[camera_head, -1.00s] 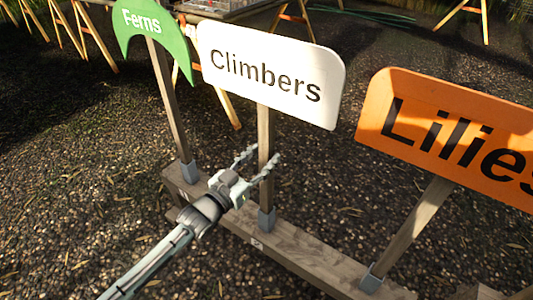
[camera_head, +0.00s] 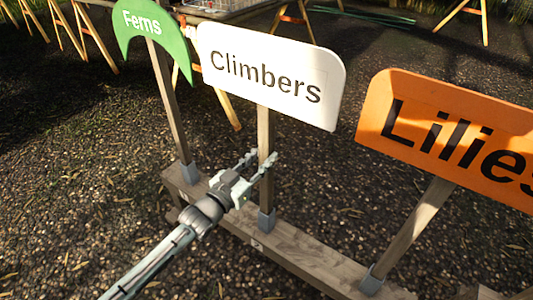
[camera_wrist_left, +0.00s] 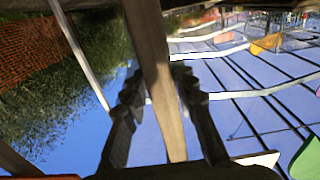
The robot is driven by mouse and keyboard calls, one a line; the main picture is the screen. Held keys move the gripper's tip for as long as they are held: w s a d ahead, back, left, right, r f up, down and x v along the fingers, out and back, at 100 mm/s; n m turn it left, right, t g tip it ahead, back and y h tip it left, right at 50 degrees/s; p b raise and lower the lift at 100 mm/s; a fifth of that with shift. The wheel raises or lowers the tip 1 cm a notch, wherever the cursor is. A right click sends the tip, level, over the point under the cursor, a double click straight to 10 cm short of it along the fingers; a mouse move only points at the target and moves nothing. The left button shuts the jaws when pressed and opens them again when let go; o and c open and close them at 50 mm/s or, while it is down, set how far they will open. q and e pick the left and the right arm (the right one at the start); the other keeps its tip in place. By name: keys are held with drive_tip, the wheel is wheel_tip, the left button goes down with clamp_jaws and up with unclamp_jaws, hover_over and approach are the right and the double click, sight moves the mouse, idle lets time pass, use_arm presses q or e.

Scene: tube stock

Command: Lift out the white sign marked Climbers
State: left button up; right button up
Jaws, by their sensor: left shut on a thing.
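The white sign marked Climbers (camera_head: 270,73) stands upright on a wooden post (camera_head: 265,130) whose foot sits in a grey socket (camera_head: 267,220) on a wooden beam (camera_head: 290,247). My left gripper (camera_head: 262,163) is shut on the post, between the sign board and the socket. In the left wrist view the post (camera_wrist_left: 158,75) runs between the two fingers (camera_wrist_left: 160,90). My right gripper does not show in either view.
A green Ferns sign (camera_head: 150,25) stands to the left on the same beam. An orange Lilies sign (camera_head: 450,135) stands close on the right on a tilted post. Wooden trestles (camera_head: 85,35) stand behind on gravel.

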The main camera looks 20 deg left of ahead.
sight(262, 117)
use_arm(q)
clamp_jaws()
drive_tip(key=shift+r, duration=0.25)
wheel_tip(262, 117, up, 3)
drive_tip(key=p, duration=0.2)
drive_tip(key=shift+f+p, duration=0.2)
drive_tip(key=shift+p, duration=0.2)
drive_tip(key=shift+r, duration=4.85)
